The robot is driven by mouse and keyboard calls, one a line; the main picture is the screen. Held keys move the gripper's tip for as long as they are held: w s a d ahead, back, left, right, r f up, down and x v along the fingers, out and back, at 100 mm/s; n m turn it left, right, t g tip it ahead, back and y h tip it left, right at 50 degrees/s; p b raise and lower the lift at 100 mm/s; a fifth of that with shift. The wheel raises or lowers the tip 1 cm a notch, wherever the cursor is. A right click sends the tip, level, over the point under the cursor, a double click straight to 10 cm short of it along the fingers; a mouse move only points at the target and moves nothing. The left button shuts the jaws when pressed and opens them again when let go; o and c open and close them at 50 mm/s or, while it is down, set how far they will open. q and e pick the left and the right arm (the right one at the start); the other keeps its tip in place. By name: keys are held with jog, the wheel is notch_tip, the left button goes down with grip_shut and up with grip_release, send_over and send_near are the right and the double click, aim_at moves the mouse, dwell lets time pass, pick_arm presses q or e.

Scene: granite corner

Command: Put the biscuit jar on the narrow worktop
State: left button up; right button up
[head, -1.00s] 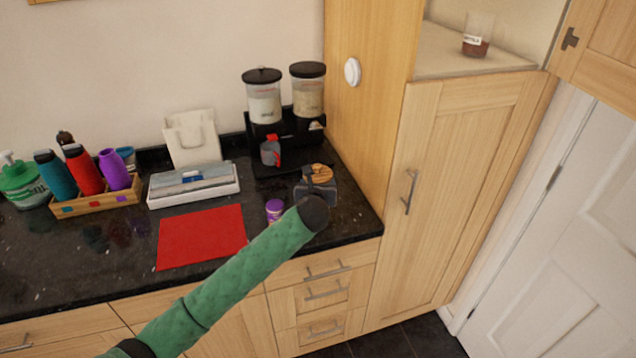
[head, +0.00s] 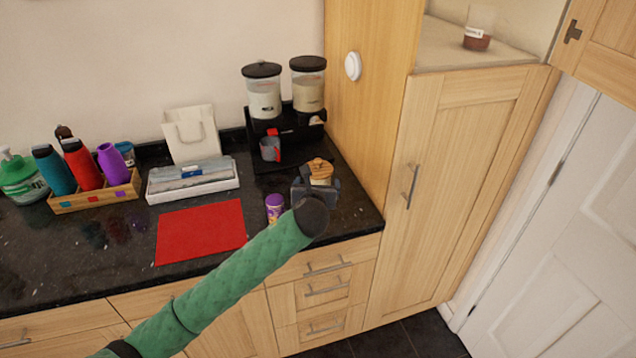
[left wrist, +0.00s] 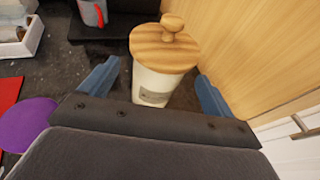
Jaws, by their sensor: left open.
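The biscuit jar (head: 320,169) is a cream jar with a round wooden lid and knob. It stands upright on the dark granite worktop (head: 100,250), near its right end by the tall wooden cabinet. My left gripper (head: 316,181) is open at the jar and hides its lower part in the head view. In the left wrist view the jar (left wrist: 158,83) is between the two blue fingers, with a visible gap to the left finger; a label shows on its front. Which surface is the narrow worktop I cannot tell. My right gripper is not in view.
A purple-lidded jar (head: 274,207) stands just left of my gripper. Behind are a black dispenser stand (head: 290,140) and a grey-red mug (head: 270,149). A red mat (head: 200,232) and a white tray (head: 192,190) lie left. The tall cabinet (head: 365,120) bounds the right side.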

pick_arm(q)
jog(key=b+v, duration=0.1)
jog(key=v, duration=0.6)
jog(key=shift+s, duration=0.2)
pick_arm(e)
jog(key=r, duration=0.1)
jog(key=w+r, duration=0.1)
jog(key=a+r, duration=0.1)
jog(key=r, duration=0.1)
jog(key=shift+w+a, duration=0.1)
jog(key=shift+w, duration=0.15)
